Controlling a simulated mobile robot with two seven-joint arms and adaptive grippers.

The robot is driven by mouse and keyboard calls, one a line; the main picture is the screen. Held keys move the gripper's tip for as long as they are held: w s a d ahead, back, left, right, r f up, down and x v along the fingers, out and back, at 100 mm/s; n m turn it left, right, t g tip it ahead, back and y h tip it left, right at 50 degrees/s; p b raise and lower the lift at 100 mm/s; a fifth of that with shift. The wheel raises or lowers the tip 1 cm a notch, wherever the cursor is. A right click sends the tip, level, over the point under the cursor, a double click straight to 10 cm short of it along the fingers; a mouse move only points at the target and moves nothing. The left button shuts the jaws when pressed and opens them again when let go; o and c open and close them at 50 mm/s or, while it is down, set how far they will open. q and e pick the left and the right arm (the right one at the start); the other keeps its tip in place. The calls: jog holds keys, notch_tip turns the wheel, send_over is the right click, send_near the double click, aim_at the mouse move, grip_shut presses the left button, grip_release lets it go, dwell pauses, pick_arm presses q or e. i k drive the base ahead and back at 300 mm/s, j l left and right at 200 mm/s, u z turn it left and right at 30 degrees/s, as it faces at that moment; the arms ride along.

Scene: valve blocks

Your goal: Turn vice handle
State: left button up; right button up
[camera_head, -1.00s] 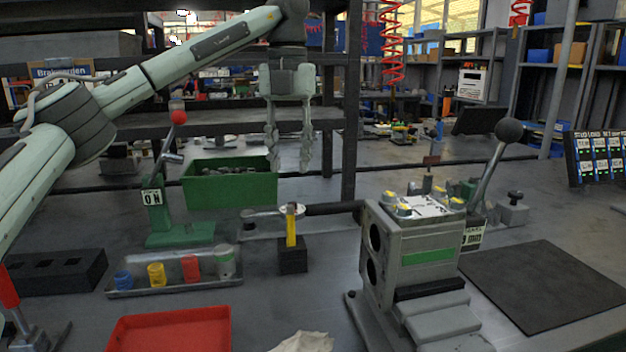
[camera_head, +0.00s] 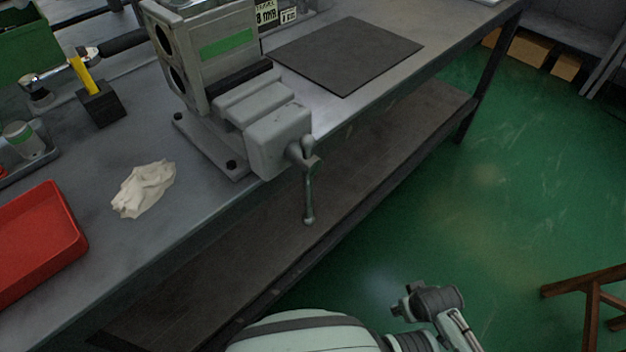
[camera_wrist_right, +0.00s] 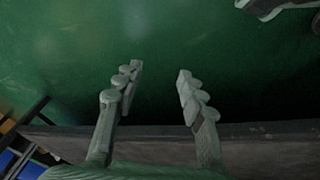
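The grey vice (camera_head: 275,130) is mounted at the front edge of the workbench in the head view, with a gripped block behind its front jaw. Its vice handle (camera_head: 308,195) is a thin bar with a ball end, hanging down almost vertically from the screw head in front of the bench edge. My right gripper (camera_wrist_right: 158,78) is open and empty in the right wrist view, its two fingers well apart over green floor. The handle is not visible between them. Part of my right arm shows at the bottom of the head view. My left gripper is out of view.
A white cloth (camera_head: 145,188) and a red tray (camera_head: 35,245) lie left of the vice. A black block (camera_head: 100,105) holds a yellow-handled tool. A dark mat (camera_head: 345,55) lies to the right. Open green floor (camera_head: 480,190) extends right; wooden legs (camera_head: 590,310) stand there.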

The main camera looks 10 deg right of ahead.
aim_at(300, 154)
jog(key=k, duration=1.5)
